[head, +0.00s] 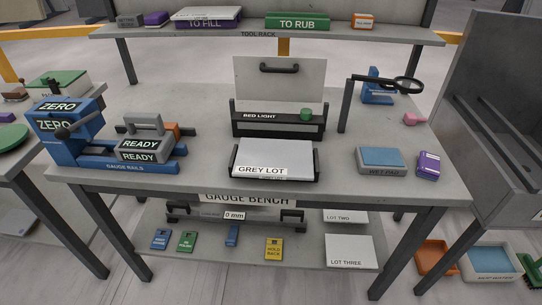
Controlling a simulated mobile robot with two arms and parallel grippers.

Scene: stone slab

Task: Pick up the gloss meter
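No label in the head view reads gloss meter. A grey instrument (143,146) with a top handle, an orange part and READY labels sits on the blue gauge rails (118,165) at the bench's left; it looks most like a meter, but I cannot tell for sure. A blue block (68,128) labelled ZERO stands at the rails' left end, with a dark knob on it. Neither of my grippers is in view.
The gauge bench (335,190) holds a GREY LOT panel (274,155) before the RED LIGHT box (260,117), a WET PAD (381,159), a purple block (428,165) and a magnifier (407,85). A tool rack (260,40) spans the back. A dark cabinet (500,100) stands right.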

